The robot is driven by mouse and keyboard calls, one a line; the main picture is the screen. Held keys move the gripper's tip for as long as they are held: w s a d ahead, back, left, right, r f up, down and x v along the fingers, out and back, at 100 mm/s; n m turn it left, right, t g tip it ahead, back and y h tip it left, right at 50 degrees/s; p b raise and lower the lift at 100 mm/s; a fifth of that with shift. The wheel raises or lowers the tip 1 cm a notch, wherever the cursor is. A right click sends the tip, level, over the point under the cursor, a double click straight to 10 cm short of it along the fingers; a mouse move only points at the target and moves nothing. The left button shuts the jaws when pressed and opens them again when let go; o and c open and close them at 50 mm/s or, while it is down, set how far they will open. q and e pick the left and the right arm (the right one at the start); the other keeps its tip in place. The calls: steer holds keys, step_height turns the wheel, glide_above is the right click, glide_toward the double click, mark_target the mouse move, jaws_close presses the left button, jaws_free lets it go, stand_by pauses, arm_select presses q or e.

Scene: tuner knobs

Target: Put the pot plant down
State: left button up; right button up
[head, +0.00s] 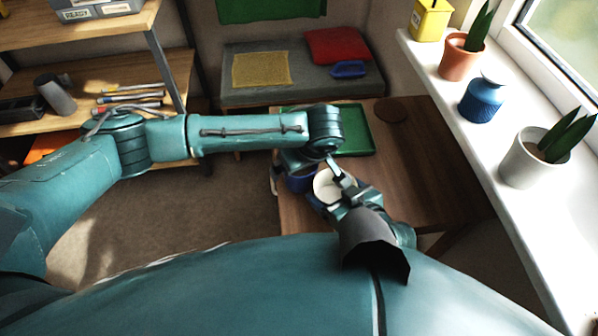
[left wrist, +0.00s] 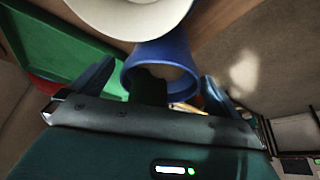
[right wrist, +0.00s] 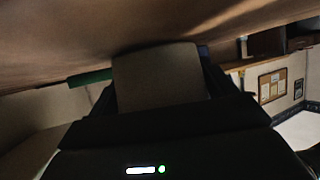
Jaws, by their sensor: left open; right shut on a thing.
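My right gripper (head: 345,188) is shut on a pale, round-rimmed thing (head: 328,184) over the near left part of the wooden table. Its pale side (right wrist: 158,75) shows between the fingers in the right wrist view. I cannot tell whether it is the pot plant; no leaves show on it. My left gripper (left wrist: 155,88) is open, its fingers on either side of a blue pot (left wrist: 165,55). The pot's inside is dark, with a dark green shape across its mouth. The blue pot shows partly in the head view (head: 301,182), beside the pale thing. Its base is hidden.
The wooden table (head: 425,160) has free room on its right. A green tray (head: 352,135) and a brown round mat (head: 391,111) lie at its back. The white windowsill (head: 490,190) holds a terracotta pot plant (head: 461,62), a blue vase (head: 481,102) and a white pot plant (head: 525,160).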

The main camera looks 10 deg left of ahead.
arm_select(q)
steer(key=shift+c, duration=0.2)
steer(key=c, duration=1.4)
step_height(320, 180, up, 10)
steer(key=shift+r, duration=0.15)
